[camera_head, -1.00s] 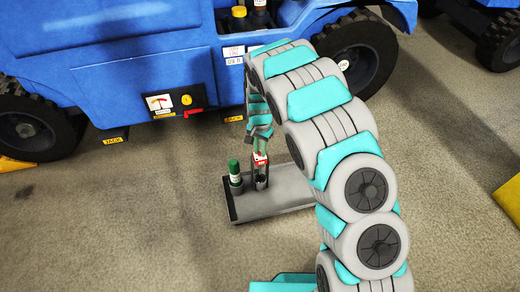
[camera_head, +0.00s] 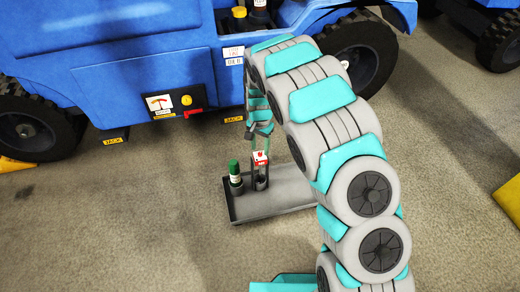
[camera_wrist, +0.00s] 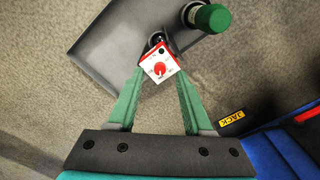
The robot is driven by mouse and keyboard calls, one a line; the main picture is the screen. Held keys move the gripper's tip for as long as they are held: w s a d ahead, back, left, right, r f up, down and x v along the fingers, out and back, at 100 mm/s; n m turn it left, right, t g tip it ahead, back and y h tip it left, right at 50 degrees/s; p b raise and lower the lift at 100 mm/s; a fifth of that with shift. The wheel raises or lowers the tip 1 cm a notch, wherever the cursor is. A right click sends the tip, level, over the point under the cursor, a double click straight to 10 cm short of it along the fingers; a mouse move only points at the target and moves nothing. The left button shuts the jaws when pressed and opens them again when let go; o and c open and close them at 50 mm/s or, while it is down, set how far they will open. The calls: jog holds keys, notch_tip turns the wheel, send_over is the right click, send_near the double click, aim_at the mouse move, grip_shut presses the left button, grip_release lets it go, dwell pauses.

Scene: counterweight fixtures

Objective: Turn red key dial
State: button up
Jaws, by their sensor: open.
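A small white box with a red key dial (camera_wrist: 161,68) on its face shows in the wrist view. In the head view the red-and-white box (camera_head: 260,158) stands upright in a dark holder on a grey tray (camera_head: 283,192). My gripper (camera_wrist: 160,76) is open, its green fingers on either side of the lower part of the box in the picture. Whether they touch it, I cannot tell. In the head view my gripper (camera_head: 258,140) is just above and behind the box, partly hidden by my arm.
A green-capped bottle (camera_head: 235,172) stands in a holder beside the box; its cap (camera_wrist: 212,17) shows close by in the wrist view. A blue vehicle (camera_head: 150,70) stands behind, with a gauge panel (camera_head: 170,103) and red handle. The floor left of the tray is clear.

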aim_at(260, 154)
notch_tip(260, 154, up, 6)
jog(key=shift+f, duration=0.1)
dwell(0.5)
jog(key=s+d+r+n+p, duration=0.2)
jog(key=s+d+r, duration=1.1)
jog(key=s+r, duration=0.35)
jog(key=s+d+r+n+g+p, duration=0.1)
jog(key=s+d+r, duration=0.1)
jog(key=s, duration=1)
jog(key=s+d+r+n+p, duration=0.1)
jog(key=s+r, duration=0.3)
jog(key=s, duration=0.8)
jog(key=shift+s+d+n+g, duration=0.35)
jog(key=shift+d+n+g, duration=0.05)
jog(key=shift+d+n, duration=0.3)
jog(key=shift+a, duration=0.1)
